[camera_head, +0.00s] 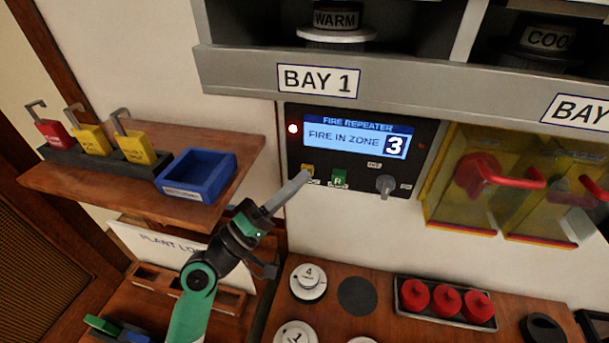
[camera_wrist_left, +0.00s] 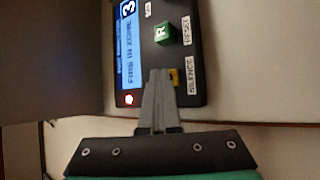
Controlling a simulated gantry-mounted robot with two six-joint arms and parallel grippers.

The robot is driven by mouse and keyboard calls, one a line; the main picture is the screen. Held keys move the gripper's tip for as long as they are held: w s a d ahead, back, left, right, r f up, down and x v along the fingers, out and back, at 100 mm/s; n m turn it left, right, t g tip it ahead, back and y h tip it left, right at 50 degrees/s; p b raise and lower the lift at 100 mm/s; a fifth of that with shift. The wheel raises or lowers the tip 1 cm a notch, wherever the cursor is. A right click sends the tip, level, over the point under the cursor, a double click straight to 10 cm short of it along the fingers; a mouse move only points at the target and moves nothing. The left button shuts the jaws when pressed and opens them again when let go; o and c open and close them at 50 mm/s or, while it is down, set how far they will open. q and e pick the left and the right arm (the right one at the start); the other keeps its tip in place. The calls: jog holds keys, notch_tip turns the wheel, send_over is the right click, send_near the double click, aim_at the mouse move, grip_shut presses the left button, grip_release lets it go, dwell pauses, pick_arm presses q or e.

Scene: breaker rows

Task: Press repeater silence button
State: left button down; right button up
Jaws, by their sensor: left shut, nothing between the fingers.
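The fire repeater panel (camera_head: 355,150) is black, on the wall under the BAY 1 label. Its screen reads FIRE IN ZONE 3, and a red light is lit at its upper left. The yellow silence button (camera_head: 307,170) is at the panel's lower left, beside a green R button (camera_head: 339,179). My left gripper (camera_head: 303,177) is shut and empty, its tips at the yellow button. In the left wrist view the fingertips (camera_wrist_left: 160,74) overlap the silence button (camera_wrist_left: 174,77), partly hiding it. I cannot tell whether they touch. My right gripper is not in view.
A key switch (camera_head: 386,185) sits right of the green button. Yellow transparent covers with red handles (camera_head: 487,177) are to the right. A wooden shelf (camera_head: 235,168) with padlocks and a blue tray (camera_head: 200,176) is left. Below are round knobs (camera_head: 308,282) and red items (camera_head: 446,300).

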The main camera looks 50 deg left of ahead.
pick_arm(q)
jog(key=shift+s+d, duration=0.2)
jog(key=shift+s, duration=0.15)
jog(key=s+d+p, duration=0.1)
jog(key=s+d, duration=0.2)
jog(key=s, duration=0.2)
jog(key=shift+d, duration=0.2)
dwell(0.9)
